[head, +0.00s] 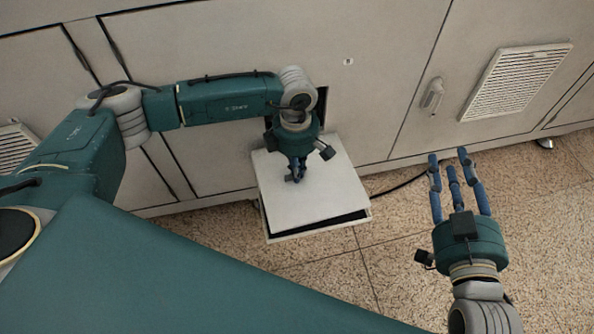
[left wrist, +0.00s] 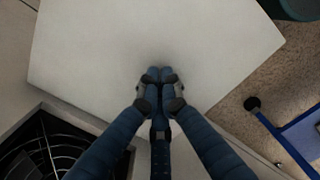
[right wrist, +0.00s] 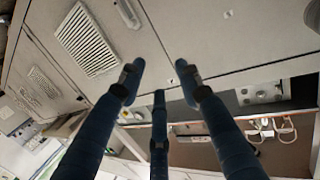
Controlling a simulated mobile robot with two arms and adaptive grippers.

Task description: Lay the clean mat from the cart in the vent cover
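The clean mat (head: 325,187) is a flat off-white square. It lies over the open vent cover (head: 318,231), a shallow tray low at the cabinet front. A dark strip of the cover's inside shows along the mat's front edge; I cannot tell whether the mat rests fully in it. My left gripper (head: 296,177) points down over the mat; its fingertips (left wrist: 160,75) are closed together at the mat (left wrist: 150,35), seemingly pinching it. The contact itself is hidden. My right gripper (head: 450,160) is open and empty, out to the right above the floor.
A dark opening with a fan (left wrist: 45,150) lies behind the mat in the cabinet. A louvred vent (head: 517,82) and a handle (head: 432,95) are on the cabinet front at right. A black cable (head: 400,184) runs along the speckled floor. Floor (head: 400,255) in front is clear.

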